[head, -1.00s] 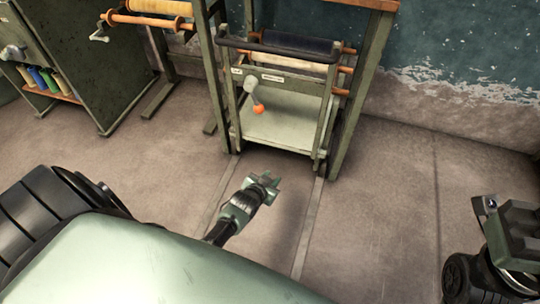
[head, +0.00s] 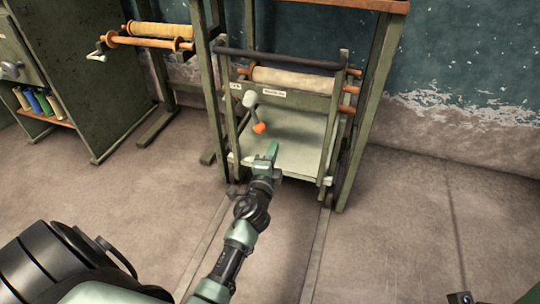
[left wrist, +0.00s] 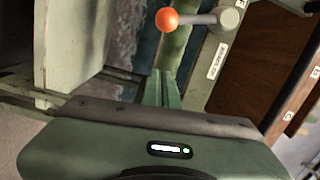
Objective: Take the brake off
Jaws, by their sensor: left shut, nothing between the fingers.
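The brake lever (head: 250,99) is a short grey arm on a hub on the green lattice frame. Its orange ball knob (head: 259,127) hangs down and slightly to the right. In the left wrist view the orange knob (left wrist: 167,19) is at the top, with its grey hub (left wrist: 230,17) to its right. My left gripper (head: 272,149) is shut and empty, in front of the frame and just below the knob in the picture, apart from it. Its shut fingertips (left wrist: 160,76) point towards the frame in the left wrist view. My right gripper cannot be made out.
A pale shelf (head: 290,145) lies low in the frame behind my gripper. A cream roll (head: 297,80) and a dark crossbar (head: 275,59) are above. A green cabinet (head: 90,70) stands at left. The floor at right is clear.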

